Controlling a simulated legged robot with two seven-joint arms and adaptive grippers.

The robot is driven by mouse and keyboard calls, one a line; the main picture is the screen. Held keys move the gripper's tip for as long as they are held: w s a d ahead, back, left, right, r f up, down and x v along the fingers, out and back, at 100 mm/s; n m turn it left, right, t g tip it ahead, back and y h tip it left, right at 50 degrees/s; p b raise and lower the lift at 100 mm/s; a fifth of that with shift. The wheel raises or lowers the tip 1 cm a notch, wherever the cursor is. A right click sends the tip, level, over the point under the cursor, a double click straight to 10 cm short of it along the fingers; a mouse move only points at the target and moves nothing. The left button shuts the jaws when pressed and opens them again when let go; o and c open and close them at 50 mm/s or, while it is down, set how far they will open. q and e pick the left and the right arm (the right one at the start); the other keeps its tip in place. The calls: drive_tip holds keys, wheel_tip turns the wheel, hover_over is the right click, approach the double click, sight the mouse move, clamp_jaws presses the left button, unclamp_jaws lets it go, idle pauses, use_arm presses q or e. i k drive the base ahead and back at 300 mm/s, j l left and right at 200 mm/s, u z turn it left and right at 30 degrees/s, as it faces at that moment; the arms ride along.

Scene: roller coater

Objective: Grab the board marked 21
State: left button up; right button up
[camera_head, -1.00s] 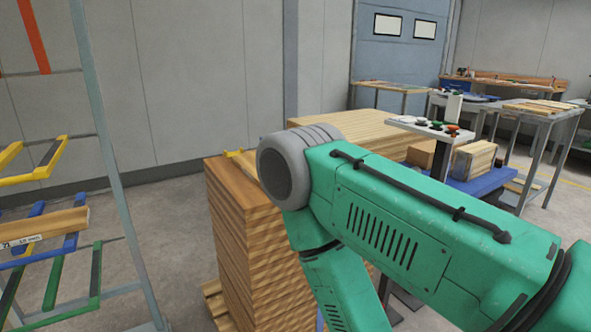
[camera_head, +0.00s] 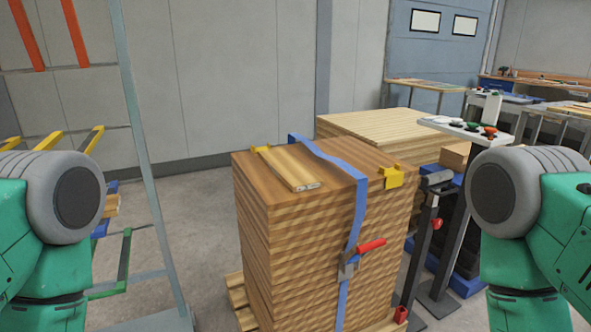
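A short light wooden board (camera_head: 288,167) lies flat on top of a tall brown stack of boards (camera_head: 285,240) in the middle. Its number cannot be read. Another piece of wood (camera_head: 112,206) shows at the left on the rack, mostly hidden behind my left arm; no marking on it can be read now. I cannot tell which board is 21. Only the upper parts of my two green arms show, at the left and right edges. Both grippers are out of view.
A blue strap (camera_head: 356,205) with a red-handled buckle (camera_head: 361,249) wraps the stack. A metal rack (camera_head: 146,150) with coloured arms stands at left. A paler stack (camera_head: 380,125) is behind, a control stand (camera_head: 463,127) at right. Floor shows between rack and stack.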

sight(297, 176)
drive_tip(key=i+l, duration=0.2)
drive_tip(key=l, duration=0.2)
drive_tip(key=i+l+u, duration=0.1)
drive_tip(key=l, duration=0.25)
drive_tip(key=i+l+u, duration=0.1)
drive_tip(key=i+l, duration=0.15)
drive_tip(key=l, duration=0.15)
